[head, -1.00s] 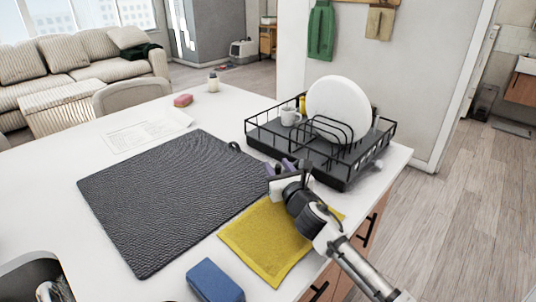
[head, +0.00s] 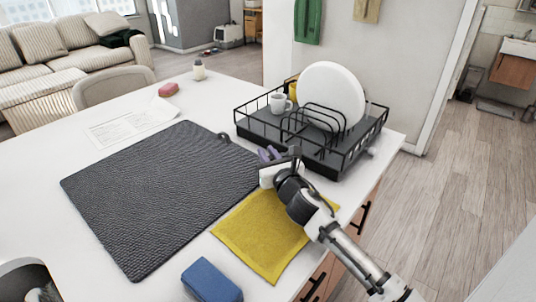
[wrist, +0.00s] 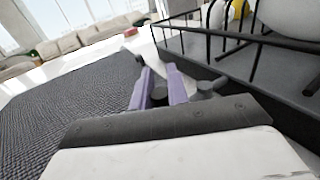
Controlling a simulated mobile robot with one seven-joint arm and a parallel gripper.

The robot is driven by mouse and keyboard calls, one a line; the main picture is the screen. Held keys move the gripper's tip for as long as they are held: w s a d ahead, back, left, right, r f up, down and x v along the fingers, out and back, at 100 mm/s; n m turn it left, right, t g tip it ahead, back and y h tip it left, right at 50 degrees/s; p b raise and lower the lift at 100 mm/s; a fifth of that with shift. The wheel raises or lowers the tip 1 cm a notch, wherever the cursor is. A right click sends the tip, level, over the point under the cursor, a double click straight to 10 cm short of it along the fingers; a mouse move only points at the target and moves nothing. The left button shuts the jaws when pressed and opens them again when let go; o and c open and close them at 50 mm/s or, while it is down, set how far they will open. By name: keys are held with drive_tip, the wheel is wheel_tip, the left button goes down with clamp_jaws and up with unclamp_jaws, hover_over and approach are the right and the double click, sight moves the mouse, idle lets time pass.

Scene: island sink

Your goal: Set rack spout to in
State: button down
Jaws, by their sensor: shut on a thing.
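The black dish rack (head: 330,160) stands at the far right of the white counter, and its tray wall (wrist: 235,93) fills the right of the wrist view. My gripper (head: 271,154) is low at the rack's front left side, above the counter. In the wrist view its two purple fingers (wrist: 158,78) are close together. A short dark grey piece, which looks like the rack spout (wrist: 159,95), shows between them, so my gripper is shut on it. A grey knob-like part (wrist: 208,88) lies just right of the fingers, beside the rack. Whether the two parts join is hidden.
The rack holds a white plate (head: 331,95) and a white mug (head: 280,103). A dark textured mat (head: 160,195) lies left of my gripper. A yellow cloth (head: 262,238) lies under my arm, and a blue sponge (head: 211,281) is near the front.

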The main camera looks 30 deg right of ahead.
drive_tip(key=shift+s+d+f+n+y+b, duration=0.1)
drive_tip(key=shift+s+n+y+b, duration=0.1)
drive_tip(key=shift+n+y+b, duration=0.3)
drive_tip(key=n+y+b, duration=0.1)
drive_tip(key=y+b, duration=0.1)
drive_tip(key=s+n+y+b, duration=0.1)
drive_tip(key=y, duration=0.1)
drive_tip(key=shift+s+d+f+n+b, duration=0.1)
drive_tip(key=shift+d+f+n+b, duration=0.1)
drive_tip(key=shift+n+b, duration=0.15)
drive_tip(key=y+b, duration=0.1)
drive_tip(key=n+y+b, duration=0.2)
drive_tip(key=shift+s+d+g+y, duration=0.3)
drive_tip(key=shift+s+g, duration=0.1)
drive_tip(key=y+b, duration=0.1)
drive_tip(key=n+y+b, duration=0.1)
drive_tip(key=b, duration=0.1)
drive_tip(key=shift+s+d+g, duration=0.2)
drive_tip(key=shift+s+g, duration=0.05)
drive_tip(key=shift+g, duration=0.15)
drive_tip(key=shift+s+d+r+n+y+b, duration=0.1)
drive_tip(key=shift+r+n+y+b, duration=0.15)
drive_tip(key=shift+n+y+b, duration=0.25)
drive_tip(key=shift+g, duration=0.3)
drive_tip(key=c, duration=1.4)
unclamp_jaws()
drive_tip(key=shift+o, duration=0.2)
